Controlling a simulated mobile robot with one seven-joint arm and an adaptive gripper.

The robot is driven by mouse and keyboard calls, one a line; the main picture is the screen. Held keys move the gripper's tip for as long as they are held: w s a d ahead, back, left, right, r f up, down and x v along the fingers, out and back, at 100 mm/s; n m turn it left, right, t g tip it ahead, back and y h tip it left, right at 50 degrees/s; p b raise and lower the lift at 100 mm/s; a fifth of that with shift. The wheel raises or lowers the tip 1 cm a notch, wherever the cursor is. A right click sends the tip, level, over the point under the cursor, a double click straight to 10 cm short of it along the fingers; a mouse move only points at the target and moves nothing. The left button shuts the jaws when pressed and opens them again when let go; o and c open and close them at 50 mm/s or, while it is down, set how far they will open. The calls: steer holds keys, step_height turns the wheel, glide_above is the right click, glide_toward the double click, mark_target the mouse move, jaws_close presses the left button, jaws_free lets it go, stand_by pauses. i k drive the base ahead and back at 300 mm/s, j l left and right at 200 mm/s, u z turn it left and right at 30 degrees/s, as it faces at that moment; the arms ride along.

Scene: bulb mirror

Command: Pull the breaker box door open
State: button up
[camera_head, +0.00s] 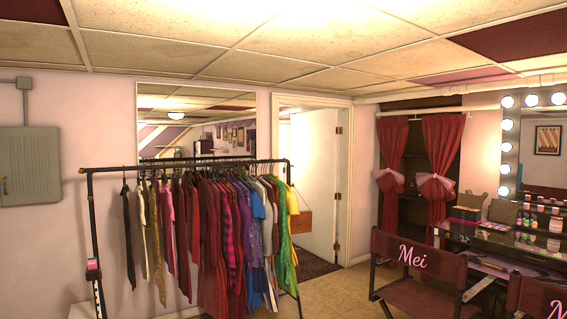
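The breaker box (29,165) is a grey metal box on the pink wall at the far left. A conduit with a small junction box (24,83) runs up from its top. Its door looks shut, with a small dark latch or handle (4,186) on the left edge, close to the picture's edge. My gripper does not show in the head view.
A clothes rack (187,165) with many garments stands right of the box, before a wall mirror (196,93). A white door (314,183) stands open in a doorway. Chairs (420,275) and a vanity table are at right. Tiled floor shows between rack and chairs.

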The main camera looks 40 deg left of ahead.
mark_target(30, 165)
steer(key=u, duration=2.6)
steer(key=i+u, duration=0.25)
steer(key=i+j+u, duration=0.1)
steer(key=i+u, duration=0.15)
steer(key=i, duration=3.3)
steer(key=i+z, duration=0.25)
steer(key=i, duration=0.25)
steer(key=i+j+z, duration=0.3)
steer(key=i, duration=0.2)
steer(key=i+j+z, duration=0.15)
steer(key=i+z, duration=0.2)
steer(key=i+j+z, duration=0.3)
steer(key=i+l, duration=0.05)
steer(key=i, duration=0.05)
